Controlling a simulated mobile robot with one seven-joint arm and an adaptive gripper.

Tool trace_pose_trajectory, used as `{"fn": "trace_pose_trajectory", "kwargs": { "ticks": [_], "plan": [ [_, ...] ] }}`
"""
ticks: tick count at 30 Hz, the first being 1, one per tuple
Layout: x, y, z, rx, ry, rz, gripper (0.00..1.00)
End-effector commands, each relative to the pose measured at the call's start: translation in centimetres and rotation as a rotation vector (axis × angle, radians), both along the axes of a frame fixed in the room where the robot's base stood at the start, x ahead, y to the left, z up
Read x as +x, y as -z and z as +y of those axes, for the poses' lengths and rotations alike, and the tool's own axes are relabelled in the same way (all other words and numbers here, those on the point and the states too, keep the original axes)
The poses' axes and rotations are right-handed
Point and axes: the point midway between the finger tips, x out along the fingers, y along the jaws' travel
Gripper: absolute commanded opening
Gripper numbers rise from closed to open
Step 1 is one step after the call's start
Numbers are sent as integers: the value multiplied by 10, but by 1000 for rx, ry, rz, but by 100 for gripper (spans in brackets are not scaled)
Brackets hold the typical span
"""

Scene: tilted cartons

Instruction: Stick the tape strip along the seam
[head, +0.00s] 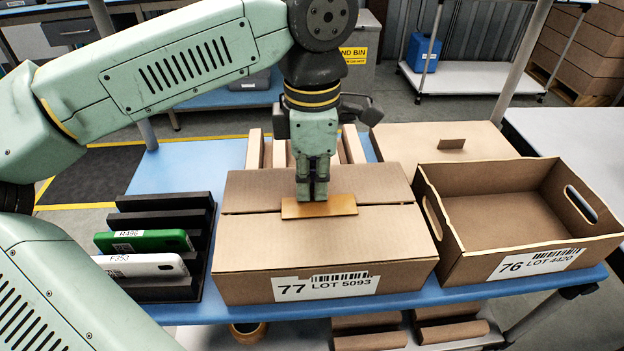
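The tape strip (336,206) is a short, flat orange-brown piece. It lies over the middle of the seam (245,212) on top of the closed carton (310,245) labelled 77 LOT 5093. The strip runs roughly along the seam; I cannot tell whether it touches the cardboard. My gripper (312,199) points straight down over the carton, with its fingers close together at the strip's back middle. It appears shut on the strip, and the fingers hide part of it. The seam shows bare to the left and right of the strip.
An open carton (478,262) labelled 76 LOT 4420 stands close at the right. A black rack (180,220) holds a green item (144,241) and a white item (140,265) at the left. A flat carton (405,140) lies behind. Blue tabletop (185,165) is clear at the back left.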

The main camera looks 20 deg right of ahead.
Motion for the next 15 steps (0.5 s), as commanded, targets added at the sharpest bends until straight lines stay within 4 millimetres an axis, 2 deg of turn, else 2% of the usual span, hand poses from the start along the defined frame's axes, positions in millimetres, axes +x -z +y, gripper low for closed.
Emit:
{"fn": "trace_pose_trajectory", "kwargs": {
  "ticks": [15],
  "plan": [
    [0, 4, 0, 0, 0, 0, 0]
  ]
}}
